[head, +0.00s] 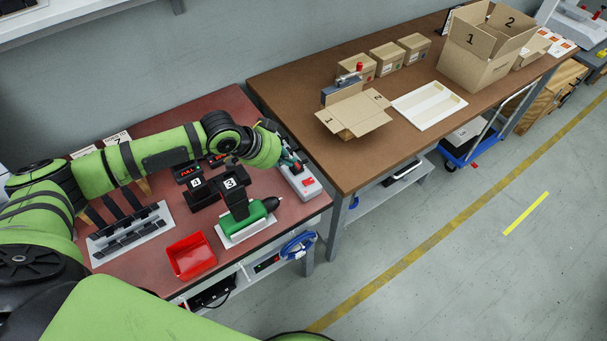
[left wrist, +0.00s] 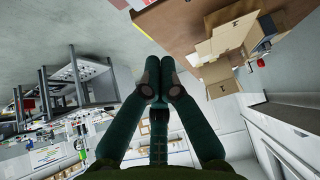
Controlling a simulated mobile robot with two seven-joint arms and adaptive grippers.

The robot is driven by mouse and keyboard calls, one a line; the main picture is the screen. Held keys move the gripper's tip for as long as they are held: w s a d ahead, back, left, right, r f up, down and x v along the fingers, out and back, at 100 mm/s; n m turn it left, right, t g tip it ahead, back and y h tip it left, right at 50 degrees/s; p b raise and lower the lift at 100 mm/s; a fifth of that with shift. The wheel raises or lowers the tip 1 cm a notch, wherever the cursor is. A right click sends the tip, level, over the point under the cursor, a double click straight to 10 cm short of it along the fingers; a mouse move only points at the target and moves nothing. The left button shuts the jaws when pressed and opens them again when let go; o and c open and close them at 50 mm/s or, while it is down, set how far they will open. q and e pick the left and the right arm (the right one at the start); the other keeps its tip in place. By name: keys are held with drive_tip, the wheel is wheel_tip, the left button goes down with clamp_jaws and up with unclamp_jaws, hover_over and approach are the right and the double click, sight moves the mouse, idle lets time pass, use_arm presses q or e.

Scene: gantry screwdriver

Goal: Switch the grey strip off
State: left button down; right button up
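The grey strip (head: 300,186) is a light grey block at the right edge of the red-topped table, in the head view. A red switch (head: 308,182) shows on its near end; I cannot tell which way it is set. My left gripper (head: 297,167) is over the strip's far end and hides part of it. Whether it touches the strip I cannot tell. In the left wrist view its two fingertips (left wrist: 159,82) are together with nothing seen between them. The strip cannot be made out in that view. My right gripper is not in view.
A brown table (head: 300,95) with cartons is close on the right. The floor in front is clear.

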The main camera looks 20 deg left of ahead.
use_arm(q)
drive_tip(key=p, duration=0.1)
hover_over(312, 179)
drive_tip(key=s+a, duration=0.2)
drive_tip(key=f, duration=0.6)
drive_tip(key=shift+d+f, duration=0.15)
drive_tip(key=shift+d, duration=0.1)
wheel_tip(312, 179, down, 3)
drive_tip(key=shift+a+f+p, duration=0.1)
drive_tip(key=shift+f+p, duration=0.1)
drive_tip(key=shift+p, duration=0.1)
drive_tip(key=shift+s+a+f, duration=0.1)
drive_tip(key=shift+f, duration=0.4)
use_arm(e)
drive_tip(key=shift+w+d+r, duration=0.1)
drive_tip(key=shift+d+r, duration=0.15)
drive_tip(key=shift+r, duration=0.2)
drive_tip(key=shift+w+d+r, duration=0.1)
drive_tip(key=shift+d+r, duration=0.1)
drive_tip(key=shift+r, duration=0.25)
